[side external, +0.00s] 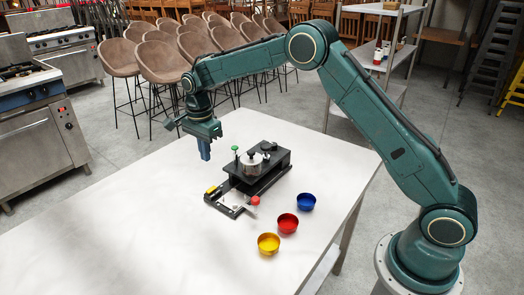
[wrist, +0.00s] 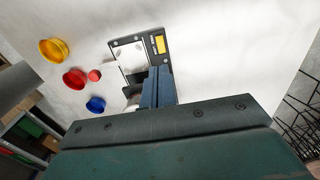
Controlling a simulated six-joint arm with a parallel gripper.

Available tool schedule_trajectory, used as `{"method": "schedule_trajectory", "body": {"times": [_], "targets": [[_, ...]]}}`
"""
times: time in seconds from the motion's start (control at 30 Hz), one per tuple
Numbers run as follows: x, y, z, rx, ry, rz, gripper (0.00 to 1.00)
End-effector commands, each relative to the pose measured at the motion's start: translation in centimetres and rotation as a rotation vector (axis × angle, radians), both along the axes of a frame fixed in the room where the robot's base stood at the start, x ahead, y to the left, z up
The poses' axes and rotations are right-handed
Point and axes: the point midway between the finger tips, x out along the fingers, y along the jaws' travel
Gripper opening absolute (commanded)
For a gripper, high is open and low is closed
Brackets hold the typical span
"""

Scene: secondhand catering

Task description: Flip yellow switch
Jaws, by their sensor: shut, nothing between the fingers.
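The yellow switch (side external: 211,190) sits at the near left end of a black device (side external: 262,170) on the white table. The switch also shows in the wrist view (wrist: 160,44), on the device's black end plate just beyond my fingers. My gripper (side external: 204,156) points down with its blue fingers shut and empty. It is above the table, left of the device in the side view, and apart from the switch. In the wrist view my fingers (wrist: 158,72) hide part of the device. I cannot tell which way the switch is set.
The table (side external: 120,220) is clear on the left.

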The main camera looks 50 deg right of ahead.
Motion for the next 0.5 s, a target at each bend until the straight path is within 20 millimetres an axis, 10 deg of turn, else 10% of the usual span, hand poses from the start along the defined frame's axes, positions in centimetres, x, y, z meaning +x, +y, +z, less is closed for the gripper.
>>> {"method": "schedule_trajectory", "body": {"times": [0.5], "targets": [[0.0,0.0,2.9,0.000,0.000,0.000,0.00]]}}
